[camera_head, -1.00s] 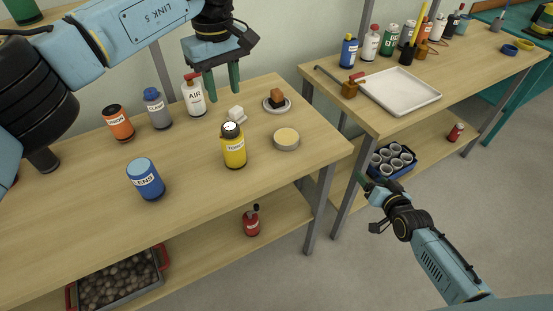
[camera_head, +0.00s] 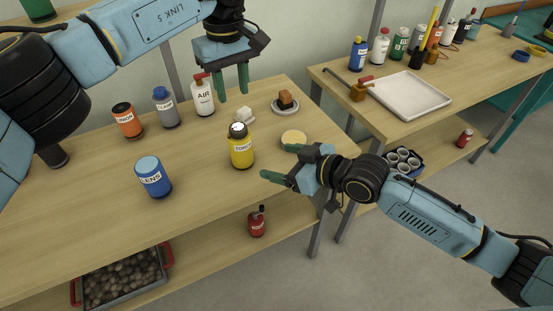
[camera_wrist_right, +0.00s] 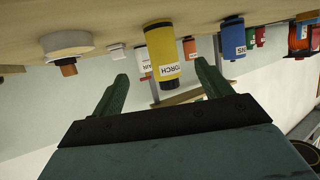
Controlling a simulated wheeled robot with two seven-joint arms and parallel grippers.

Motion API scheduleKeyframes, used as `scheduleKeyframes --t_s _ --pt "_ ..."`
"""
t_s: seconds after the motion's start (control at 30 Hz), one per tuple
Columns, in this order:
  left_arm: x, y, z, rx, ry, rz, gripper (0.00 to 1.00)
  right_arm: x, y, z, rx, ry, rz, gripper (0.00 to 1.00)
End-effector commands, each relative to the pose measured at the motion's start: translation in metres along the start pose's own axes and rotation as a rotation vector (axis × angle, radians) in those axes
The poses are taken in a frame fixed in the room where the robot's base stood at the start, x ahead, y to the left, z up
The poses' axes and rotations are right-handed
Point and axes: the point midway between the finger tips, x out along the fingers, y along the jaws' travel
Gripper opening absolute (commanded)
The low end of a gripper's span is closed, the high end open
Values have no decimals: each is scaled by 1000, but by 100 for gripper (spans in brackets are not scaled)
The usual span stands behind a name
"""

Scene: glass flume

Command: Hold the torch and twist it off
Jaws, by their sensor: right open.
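The torch (camera_head: 242,150) is a yellow cylinder with a dark collar and a pale top, standing upright on the near bench. It also shows upside down in the right wrist view (camera_wrist_right: 162,52), between and beyond the fingers. My right gripper (camera_head: 277,162) is open and empty, to the right of the torch and apart from it; its green fingers show in the right wrist view (camera_wrist_right: 160,85). My left gripper (camera_head: 232,82) hangs above the back of the bench with its green fingers pointing down, apart and empty. It is behind the torch, near the white AIR bottle (camera_head: 203,97).
A blue LENS can (camera_head: 153,177) stands left of the torch. A white block (camera_head: 243,115) and a round tin (camera_head: 294,140) are close by. An orange can (camera_head: 127,121) and a grey bottle (camera_head: 165,108) stand at the back left. The bench front is clear.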

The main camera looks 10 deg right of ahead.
Motion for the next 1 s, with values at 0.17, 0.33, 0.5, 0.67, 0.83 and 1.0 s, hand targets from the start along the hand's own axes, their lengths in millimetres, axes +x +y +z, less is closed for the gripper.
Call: scheduleKeyframes --t_s 0.17,0.33,0.5,0.67,0.83,1.0 --pt "0 0 0 0 0 0 36 17 -3 0 -6 -5 -6 77" --pt "0 0 0 0 0 0 36 49 -3 0 -4 -4 -6 77" --pt "0 0 0 0 0 0 36 81 -3 0 -4 -4 -5 77" --pt "0 0 0 0 0 0 36 106 -3 0 -5 -5 -5 77" --pt "0 0 0 0 0 0 36 124 -3 1 -5 -5 -5 77" --pt "0 0 0 0 0 0 36 132 -3 1 -5 -5 -5 77"
